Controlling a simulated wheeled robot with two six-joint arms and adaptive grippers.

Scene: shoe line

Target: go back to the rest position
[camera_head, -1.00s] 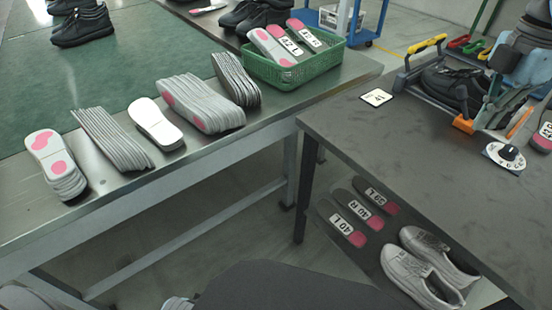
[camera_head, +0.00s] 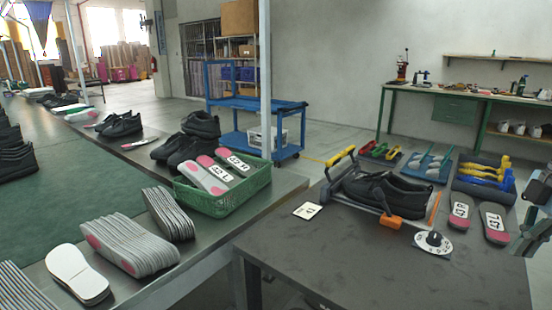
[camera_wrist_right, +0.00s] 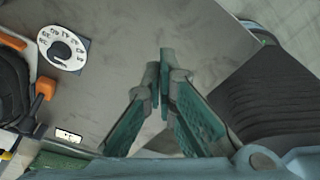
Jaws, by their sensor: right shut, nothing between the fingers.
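My right gripper (camera_head: 522,248) shows at the right edge of the head view, partly cut off, over the right end of the dark table (camera_head: 390,270). In the right wrist view, its fingers (camera_wrist_right: 163,78) are closed together with nothing between them, above bare tabletop. The pair of black shoes (camera_head: 385,192) stands in a holder with a yellow handle and an orange clamp, left of my gripper and apart from it. Two labelled insoles (camera_head: 476,217) lie between the shoes and my gripper. My left gripper is out of view.
A white dial (camera_head: 433,243) and a square card (camera_head: 307,210) lie on the table; the dial also shows in the wrist view (camera_wrist_right: 63,48). A green basket (camera_head: 225,205) of insoles and insole stacks (camera_head: 130,245) sit on the left bench. The table's front is clear.

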